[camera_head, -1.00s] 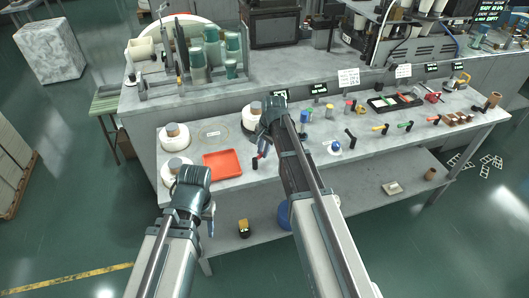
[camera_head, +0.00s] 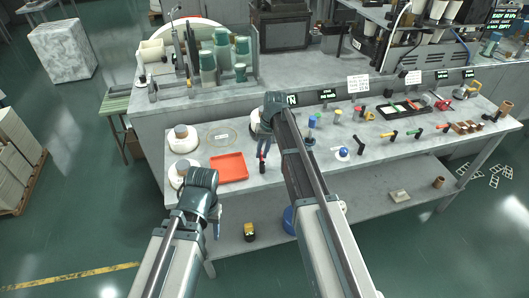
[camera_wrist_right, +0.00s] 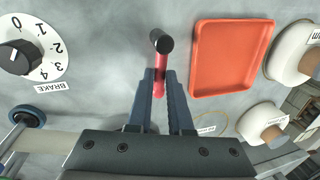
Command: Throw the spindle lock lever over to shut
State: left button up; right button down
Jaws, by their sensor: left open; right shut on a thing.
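A red lever with a black end (camera_head: 262,168) stands near the front edge of the bench, right of the orange tray. The right wrist view shows its red shaft (camera_wrist_right: 160,88) between my fingers and its black end beyond the fingertips. My right gripper (camera_head: 262,148) is shut on the red shaft; it also shows in the right wrist view (camera_wrist_right: 160,74). I can read no label on this lever. My left gripper (camera_head: 218,218) is open and empty, low in front of the bench's front edge.
The orange tray (camera_head: 229,167) lies left of the lever. White spools (camera_head: 182,139) stand behind and left of it. A dial marked BRAKE (camera_wrist_right: 20,57) is beside the lever in the right wrist view. Several coloured levers stand further right on the bench.

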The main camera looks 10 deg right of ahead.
jog(key=shift+a+n, duration=0.3)
jog(key=shift+n, duration=0.4)
jog(key=c, duration=0.8)
grip_release()
jog(key=shift+c, duration=0.2)
notch_tip(320, 180, up, 14)
jog(key=d+p, duration=0.2)
jog(key=p, duration=1.1)
jog(key=shift+d+f+p, duration=0.25)
jog(key=shift+d+p, duration=0.05)
jog(key=shift+d, duration=0.05)
jog(key=shift+w, duration=0.1)
